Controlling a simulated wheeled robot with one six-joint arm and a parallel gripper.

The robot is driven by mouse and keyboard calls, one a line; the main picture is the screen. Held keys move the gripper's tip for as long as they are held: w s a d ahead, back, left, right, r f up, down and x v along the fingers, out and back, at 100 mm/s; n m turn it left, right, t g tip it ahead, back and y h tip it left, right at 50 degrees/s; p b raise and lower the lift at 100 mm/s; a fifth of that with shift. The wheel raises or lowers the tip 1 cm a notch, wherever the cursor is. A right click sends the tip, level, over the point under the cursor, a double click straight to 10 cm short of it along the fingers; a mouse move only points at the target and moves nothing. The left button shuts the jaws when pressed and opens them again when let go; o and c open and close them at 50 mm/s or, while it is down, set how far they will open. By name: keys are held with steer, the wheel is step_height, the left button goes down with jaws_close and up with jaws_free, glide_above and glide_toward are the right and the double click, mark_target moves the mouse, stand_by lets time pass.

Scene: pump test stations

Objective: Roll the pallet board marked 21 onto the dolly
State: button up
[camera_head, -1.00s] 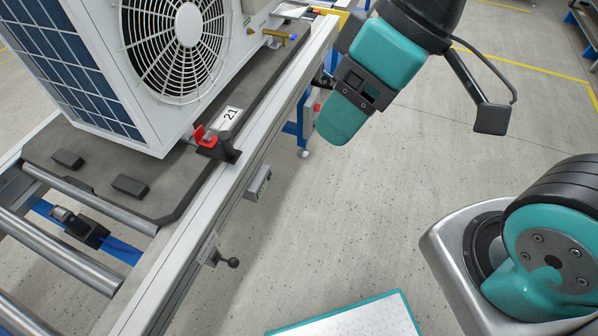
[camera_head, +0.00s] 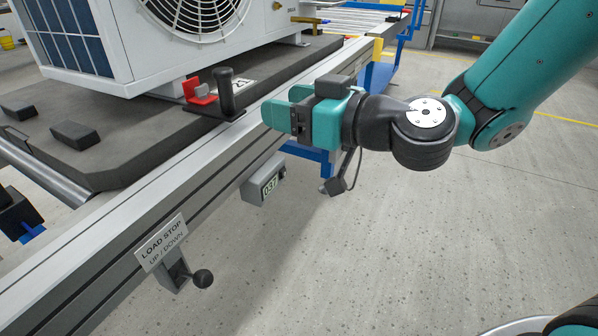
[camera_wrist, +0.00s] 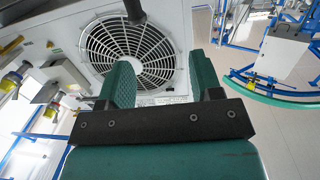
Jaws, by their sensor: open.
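The dark pallet board (camera_head: 100,150) lies on the roller conveyor and carries a white outdoor unit (camera_head: 110,60) with a round fan grille. The label by its near edge, which reads 21 in the earlier frame, is partly hidden behind a black upright handle (camera_head: 227,95) with a red clamp (camera_head: 200,88). My gripper (camera_head: 272,115) is open and empty, just right of the handle and beside the rail, pointing left. In the wrist view my gripper's two teal fingers (camera_wrist: 160,80) stand apart in front of the fan grille (camera_wrist: 125,50). I cannot identify the dolly.
A grey rail (camera_head: 150,200) runs along the conveyor. It bears a small display (camera_head: 268,180) and a LOAD STOP UP / DOWN sign (camera_head: 161,243) above a lever with a black knob (camera_head: 203,278). Blue-framed equipment (camera_head: 385,60) stands behind.

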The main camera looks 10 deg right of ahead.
mark_target(230, 95)
steer(key=w+a+f+p, duration=0.1)
steer(key=w+a+p, duration=0.2)
steer(key=w, duration=0.1)
steer(key=w+a+f+t+p, duration=0.1)
steer(key=w+a+p, duration=0.2)
steer(key=w, duration=0.2)
steer(key=w+a+f+m+t+h+p, duration=0.1)
steer(key=w+a+p, duration=0.2)
steer(key=w, duration=0.2)
steer(key=shift+w+a+f, duration=0.1)
steer(key=shift+w+f, duration=0.05)
steer(key=shift+w+a+f+p, duration=0.15)
steer(key=shift+w+a+p, duration=0.15)
steer(key=shift+w, duration=0.1)
jaws_close()
stand_by(1.0)
